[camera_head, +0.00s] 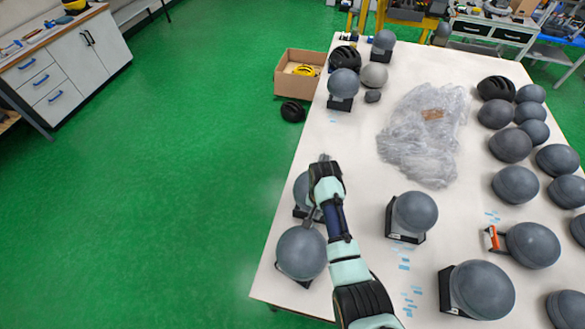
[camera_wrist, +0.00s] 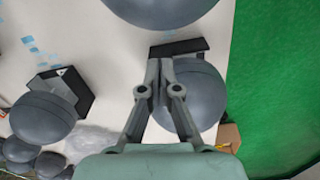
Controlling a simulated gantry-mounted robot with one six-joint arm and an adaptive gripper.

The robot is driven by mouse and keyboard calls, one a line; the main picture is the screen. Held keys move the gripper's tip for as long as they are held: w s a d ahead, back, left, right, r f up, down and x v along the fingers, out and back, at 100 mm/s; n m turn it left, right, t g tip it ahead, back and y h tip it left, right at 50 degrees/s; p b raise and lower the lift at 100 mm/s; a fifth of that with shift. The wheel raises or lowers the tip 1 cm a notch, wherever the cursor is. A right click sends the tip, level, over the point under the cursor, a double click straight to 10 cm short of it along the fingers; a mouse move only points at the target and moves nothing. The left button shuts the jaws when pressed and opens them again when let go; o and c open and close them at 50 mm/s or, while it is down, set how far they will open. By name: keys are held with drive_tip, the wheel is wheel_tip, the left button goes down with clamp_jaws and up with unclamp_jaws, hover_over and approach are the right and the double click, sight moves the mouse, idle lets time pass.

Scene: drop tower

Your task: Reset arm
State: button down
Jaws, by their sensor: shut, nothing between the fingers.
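My gripper (camera_head: 312,187) is above the left edge of the white table (camera_head: 350,185), by the grey spheres on black stands there. In the wrist view my gripper (camera_wrist: 160,70) is shut and empty, its fingertips together. Behind them is a grey sphere (camera_wrist: 195,95) with a black stand beside it. In the head view that sphere (camera_head: 300,186) is partly hidden by my arm. I cannot tell whether the fingers touch it. A second grey sphere (camera_head: 302,253) sits on its stand nearer the front left, and shows at the top of the wrist view (camera_wrist: 160,8).
A sphere on a stand (camera_head: 415,211) is right of my arm, and another (camera_head: 482,289) is nearer the front. Several spheres crowd the right side. Crumpled clear plastic (camera_head: 425,130) lies mid-table. A cardboard box (camera_head: 300,72) stands off the left edge. The green floor at left is open.

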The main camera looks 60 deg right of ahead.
drive_tip(key=w+a+r+n+t+h+p, duration=0.2)
drive_tip(key=w+a+r+n+t+p, duration=0.4)
drive_tip(key=w+a+r, duration=0.75)
drive_tip(key=s+a+r+n+t, duration=0.2)
drive_tip(key=a+r+n, duration=0.1)
drive_tip(key=a+r, duration=0.5)
drive_tip(key=s+a+r+n+t+y+p, duration=0.1)
drive_tip(key=s+a+r+n+t, duration=0.1)
drive_tip(key=a+r, duration=0.5)
drive_tip(key=s+a+r+n+t+y+p, duration=0.1)
drive_tip(key=a+r+n, duration=0.3)
drive_tip(key=a+r, duration=0.4)
drive_tip(key=shift+s+a+r+n+t, duration=0.35)
drive_tip(key=shift+s+a+t, duration=0.25)
drive_tip(key=shift+a+t, duration=0.25)
